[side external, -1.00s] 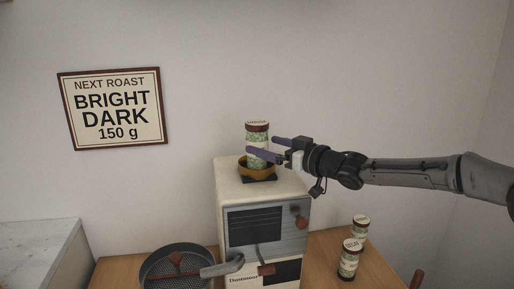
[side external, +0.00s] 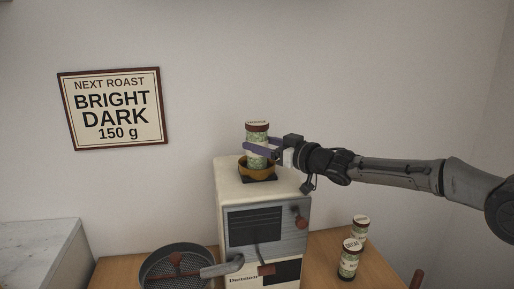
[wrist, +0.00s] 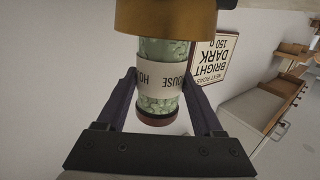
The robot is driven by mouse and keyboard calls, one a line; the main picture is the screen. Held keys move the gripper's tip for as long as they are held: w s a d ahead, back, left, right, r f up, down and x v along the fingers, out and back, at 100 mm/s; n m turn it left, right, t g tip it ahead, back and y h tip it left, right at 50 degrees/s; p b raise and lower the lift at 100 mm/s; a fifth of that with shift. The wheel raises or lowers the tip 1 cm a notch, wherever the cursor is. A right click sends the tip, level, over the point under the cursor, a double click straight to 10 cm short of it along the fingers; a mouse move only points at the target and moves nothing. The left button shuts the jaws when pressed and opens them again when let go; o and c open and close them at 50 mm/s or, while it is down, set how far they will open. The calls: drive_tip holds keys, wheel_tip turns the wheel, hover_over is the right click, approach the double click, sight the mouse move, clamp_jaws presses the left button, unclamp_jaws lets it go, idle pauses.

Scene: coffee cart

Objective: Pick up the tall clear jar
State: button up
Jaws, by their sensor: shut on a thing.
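The tall clear jar (side external: 257,146) has a brown lid, a pale label band and green contents. It stands upright in a brown-orange bowl (side external: 244,171) on top of the white machine. The jar's base is hidden inside the bowl (wrist: 165,18).
The machine (side external: 230,190) has a handle and knob on its front. Two similar jars (side external: 361,228) (side external: 350,260) stand on the wooden counter at right. A round dark pan (side external: 165,262) lies at lower left. A roast sign (side external: 112,82) hangs on the wall.

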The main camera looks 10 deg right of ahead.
clamp_jaws()
drive_tip(key=shift+r, duration=0.2)
drive_tip(key=shift+r, duration=0.1)
drive_tip(key=shift+r, duration=1.1)
drive_tip(key=s+d+r, duration=0.6)
drive_tip(key=s+r, duration=0.4)
drive_tip(key=s, duration=0.2)
drive_tip(key=shift+s+r, duration=0.15)
drive_tip(key=shift+s, duration=0.2)
